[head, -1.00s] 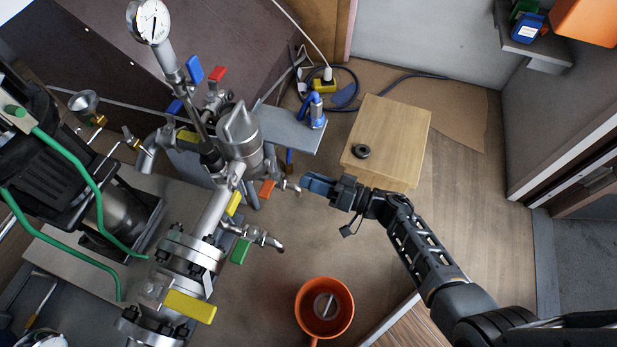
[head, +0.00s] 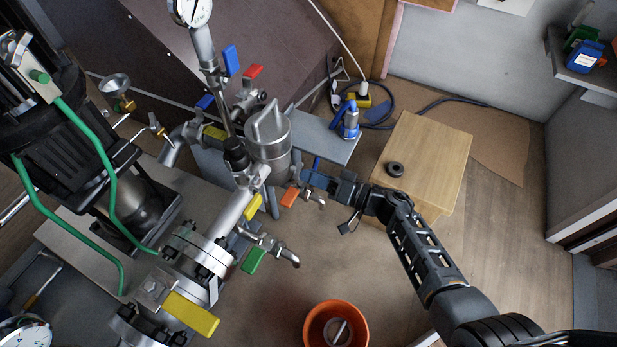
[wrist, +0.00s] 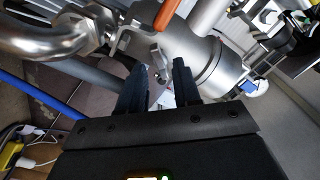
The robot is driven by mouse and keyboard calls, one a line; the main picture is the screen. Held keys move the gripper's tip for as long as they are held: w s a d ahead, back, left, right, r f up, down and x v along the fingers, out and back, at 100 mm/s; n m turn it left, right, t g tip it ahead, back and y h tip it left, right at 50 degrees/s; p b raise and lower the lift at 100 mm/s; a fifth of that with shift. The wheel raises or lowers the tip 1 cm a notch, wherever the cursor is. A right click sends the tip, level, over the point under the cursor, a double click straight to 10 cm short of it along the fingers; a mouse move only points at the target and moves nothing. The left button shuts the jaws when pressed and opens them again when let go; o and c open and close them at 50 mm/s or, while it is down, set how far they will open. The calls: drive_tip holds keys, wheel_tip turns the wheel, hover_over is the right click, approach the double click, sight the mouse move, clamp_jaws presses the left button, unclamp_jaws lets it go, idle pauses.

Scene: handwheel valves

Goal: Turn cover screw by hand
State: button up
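A small metal screw handle (wrist: 158,58), likely the cover screw, sticks out from the body, just beyond and between my fingers. My gripper (head: 310,178) reaches the vessel's right side from the right. In the wrist view my gripper (wrist: 158,82) has its two dark fingers apart with a gap between them. Contact with the handle cannot be told. The screw is not clear in the head view.
A wooden box (head: 430,150) with a black ring is to the right. An orange bucket (head: 336,328) stands in front.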

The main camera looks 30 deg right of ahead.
drive_tip(key=shift+w+a+f+b, duration=0.25)
drive_tip(key=shift+w+a+b, duration=0.1)
drive_tip(key=shift+w, duration=0.1)
drive_tip(key=shift+r+p, duration=0.3)
drive_tip(key=shift+p, duration=0.05)
drive_tip(key=shift+w+a, duration=0.1)
drive_tip(key=shift+w, duration=0.05)
clamp_jaws()
